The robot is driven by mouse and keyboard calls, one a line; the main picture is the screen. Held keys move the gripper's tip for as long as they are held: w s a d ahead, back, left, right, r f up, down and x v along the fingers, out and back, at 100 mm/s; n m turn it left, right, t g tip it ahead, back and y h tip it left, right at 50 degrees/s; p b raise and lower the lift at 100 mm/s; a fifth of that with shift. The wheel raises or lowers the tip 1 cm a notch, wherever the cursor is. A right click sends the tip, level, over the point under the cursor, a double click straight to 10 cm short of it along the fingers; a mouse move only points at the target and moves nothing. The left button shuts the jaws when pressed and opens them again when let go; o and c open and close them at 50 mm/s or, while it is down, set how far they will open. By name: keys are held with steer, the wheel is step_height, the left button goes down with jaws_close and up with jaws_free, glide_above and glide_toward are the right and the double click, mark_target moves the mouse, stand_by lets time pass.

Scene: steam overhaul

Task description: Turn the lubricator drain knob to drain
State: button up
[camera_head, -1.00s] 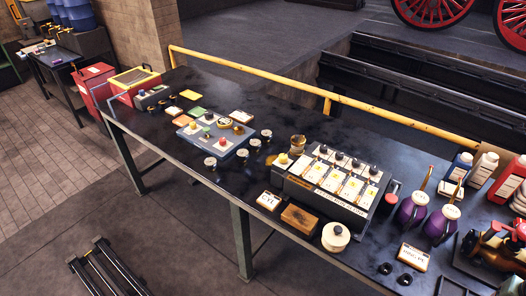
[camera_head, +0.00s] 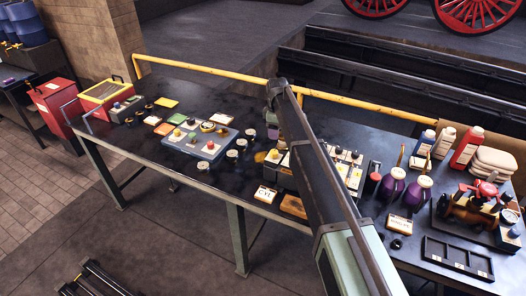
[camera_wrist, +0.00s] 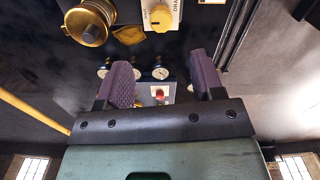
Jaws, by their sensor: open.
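A yellow knob (camera_wrist: 160,18) sits on a white plate (camera_wrist: 175,10) at the top of the wrist view. The plate carries dark lettering that seems to read DRAIN, partly cut off by the frame edge. My gripper (camera_wrist: 163,62) has two purple-padded fingers spread apart with nothing between them. The knob appears beyond the fingertips and apart from them. I cannot place the drain knob in that view.
A round brass fitting (camera_wrist: 90,22) is left of the knob. Several gauges (camera_wrist: 160,73) and a red knob (camera_wrist: 158,92) show between and beside the fingers. The dark bench (camera_head: 110,142) holds a blue panel (camera_head: 185,145), purple jugs (camera_head: 390,188) and a red-wheeled model (camera_head: 470,208). A yellow rail (camera_head: 210,70) runs behind.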

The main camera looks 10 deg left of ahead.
mark_target(274, 151)
steer(key=f+b, duration=1.1)
steer(key=shift+a+f, duration=0.1)
steer(key=shift+a, duration=0.1)
steer(key=shift+r, duration=0.2)
steer(key=c, duration=0.9)
